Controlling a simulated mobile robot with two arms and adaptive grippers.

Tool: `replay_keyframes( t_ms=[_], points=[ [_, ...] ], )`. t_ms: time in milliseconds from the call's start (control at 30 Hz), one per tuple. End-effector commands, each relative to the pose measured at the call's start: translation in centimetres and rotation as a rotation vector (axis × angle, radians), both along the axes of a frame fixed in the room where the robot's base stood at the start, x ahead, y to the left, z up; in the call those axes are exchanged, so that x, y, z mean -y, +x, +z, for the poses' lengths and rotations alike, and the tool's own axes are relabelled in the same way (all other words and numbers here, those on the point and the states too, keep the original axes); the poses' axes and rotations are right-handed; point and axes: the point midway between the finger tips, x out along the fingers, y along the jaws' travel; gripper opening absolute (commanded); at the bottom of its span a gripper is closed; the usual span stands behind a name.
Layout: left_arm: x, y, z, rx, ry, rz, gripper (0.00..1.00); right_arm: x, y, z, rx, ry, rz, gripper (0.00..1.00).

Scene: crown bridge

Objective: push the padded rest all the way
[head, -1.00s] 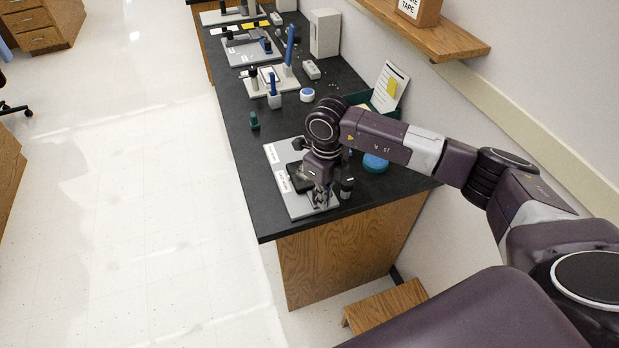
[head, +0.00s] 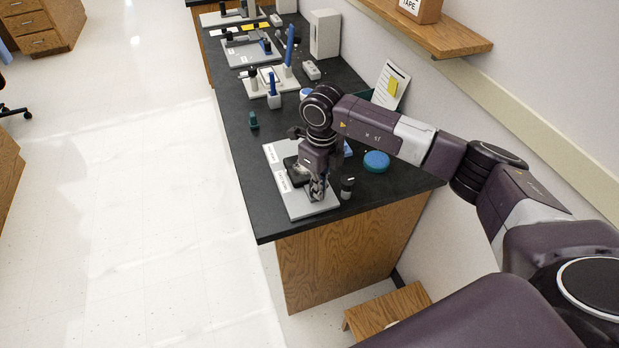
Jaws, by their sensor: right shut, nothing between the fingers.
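A light grey board (head: 312,208) with white labels lies at the near end of the black bench. A dark block (head: 291,171), which may be the padded rest, sits on the board, partly hidden by my right gripper. My right gripper (head: 318,192) points down over the near part of the board, just right of the block, and is shut and empty. I cannot tell whether its fingers touch anything. A small black upright post (head: 347,187) stands just right of the gripper. My left gripper is not in view.
A blue round container (head: 376,161) stands behind my right arm. A small green object (head: 253,120) stands near the bench's left edge. More grey boards with fixtures (head: 270,80) stand farther back. A wooden shelf (head: 440,38) juts from the wall.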

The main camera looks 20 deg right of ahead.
Motion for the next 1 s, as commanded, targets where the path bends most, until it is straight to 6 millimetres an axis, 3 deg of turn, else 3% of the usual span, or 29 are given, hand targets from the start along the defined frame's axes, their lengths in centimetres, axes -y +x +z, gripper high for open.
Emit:
replay_keyframes(
  t_ms=[1000],
  points=[
    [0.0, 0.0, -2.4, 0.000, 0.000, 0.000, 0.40, 0.1, 3.2, 0.0, 0.004, 0.002, 0.000, 0.00]
  ],
)
